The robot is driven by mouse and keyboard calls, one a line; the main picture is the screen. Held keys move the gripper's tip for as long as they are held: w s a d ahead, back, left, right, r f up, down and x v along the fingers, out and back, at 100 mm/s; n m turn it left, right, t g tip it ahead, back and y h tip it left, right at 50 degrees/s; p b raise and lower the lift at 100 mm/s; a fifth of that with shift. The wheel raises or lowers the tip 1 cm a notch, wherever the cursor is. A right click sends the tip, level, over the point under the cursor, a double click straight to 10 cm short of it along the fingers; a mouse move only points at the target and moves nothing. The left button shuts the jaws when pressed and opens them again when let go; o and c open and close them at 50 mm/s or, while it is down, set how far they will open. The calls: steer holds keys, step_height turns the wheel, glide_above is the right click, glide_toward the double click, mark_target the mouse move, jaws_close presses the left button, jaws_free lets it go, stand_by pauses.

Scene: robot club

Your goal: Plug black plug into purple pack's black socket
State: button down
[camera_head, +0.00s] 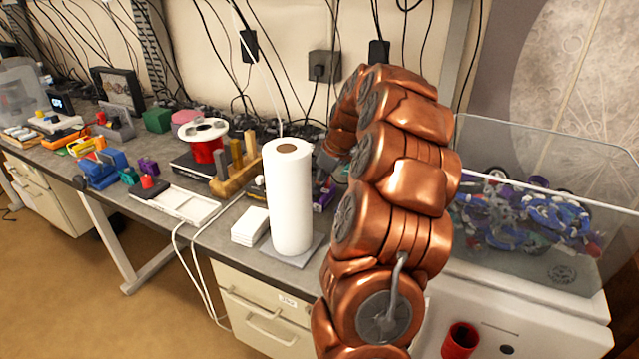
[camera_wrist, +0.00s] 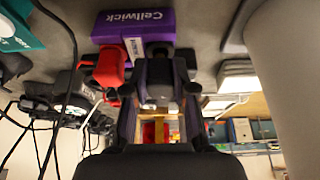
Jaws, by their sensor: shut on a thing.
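The purple pack (camera_wrist: 185,25), lettered "Cellwick", lies on the grey bench top at the top of the wrist view. In the head view a small purple part of it (camera_head: 323,198) shows between the paper roll and my arm. My gripper (camera_wrist: 159,72) is shut on the black plug (camera_wrist: 158,74), close beside the pack's near side. Black on black makes the plug's outline hard to read. The black socket is hidden behind the plug and fingers, so I cannot tell whether they touch. A red connector (camera_wrist: 108,70) sits left of my fingers by the pack.
A white paper roll (camera_head: 289,200) stands close left of my arm and fills the wrist view's right side. A wooden block rack (camera_head: 236,170) and white boxes (camera_head: 250,226) stand left of it. Black cables (camera_wrist: 62,75) hang left in the wrist view. A clear bin (camera_head: 545,215) stands right.

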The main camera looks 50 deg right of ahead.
steer(key=shift+f+b, duration=0.45)
steer(key=shift+b, duration=0.1)
steer(key=shift+f+b, duration=0.35)
steer(key=shift+b, duration=0.9)
stand_by(1.9)
steer(key=c, duration=0.9)
jaws_free()
steer(key=shift+o, duration=0.2)
steer(key=shift+r, duration=0.15)
steer(key=v, duration=1.1)
steer(key=shift+s+r, duration=0.2)
steer(key=shift+r, duration=0.15)
